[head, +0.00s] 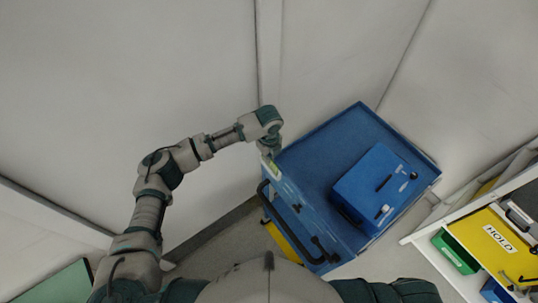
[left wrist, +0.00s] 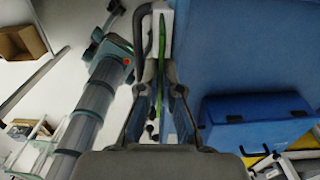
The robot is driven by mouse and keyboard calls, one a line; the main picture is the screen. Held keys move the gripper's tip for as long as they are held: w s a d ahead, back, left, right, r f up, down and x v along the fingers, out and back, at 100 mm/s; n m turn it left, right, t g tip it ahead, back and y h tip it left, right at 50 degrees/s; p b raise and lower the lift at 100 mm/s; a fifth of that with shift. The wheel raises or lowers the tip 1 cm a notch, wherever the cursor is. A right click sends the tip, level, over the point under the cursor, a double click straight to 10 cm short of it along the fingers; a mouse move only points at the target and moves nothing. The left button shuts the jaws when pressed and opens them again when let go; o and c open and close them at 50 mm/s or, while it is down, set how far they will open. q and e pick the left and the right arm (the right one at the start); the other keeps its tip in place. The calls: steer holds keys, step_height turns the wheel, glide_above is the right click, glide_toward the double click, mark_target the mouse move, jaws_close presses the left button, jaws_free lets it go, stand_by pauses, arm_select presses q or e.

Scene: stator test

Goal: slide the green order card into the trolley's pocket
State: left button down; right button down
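The blue trolley (head: 340,130) stands right of centre in the head view, its handle side toward my left arm. My left gripper (head: 271,158) is at the trolley's left edge, pointing down. The green order card (head: 273,169) shows at its fingertips. In the left wrist view the card (left wrist: 162,42) is a thin green strip, edge-on between the fingertips (left wrist: 161,75), which appear closed on it. A white piece (left wrist: 155,20), apparently the pocket, is at the card's far end beside the trolley's blue side. I cannot tell whether the card is inside it. My right gripper is out of view.
A blue box (head: 375,188) sits on the trolley top. A black handle (head: 272,203) is close below my left gripper. A shelf with a yellow HOLD tray (head: 490,245) and a green bin (head: 455,252) stands at the lower right. Pale walls rise behind the trolley.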

arm_select(q)
steer(key=shift+f, duration=0.2)
steer(key=c, duration=1.2)
jaws_free()
steer(key=shift+c, duration=0.2)
step_height(320, 180, up, 12)
steer(key=shift+f, duration=0.1)
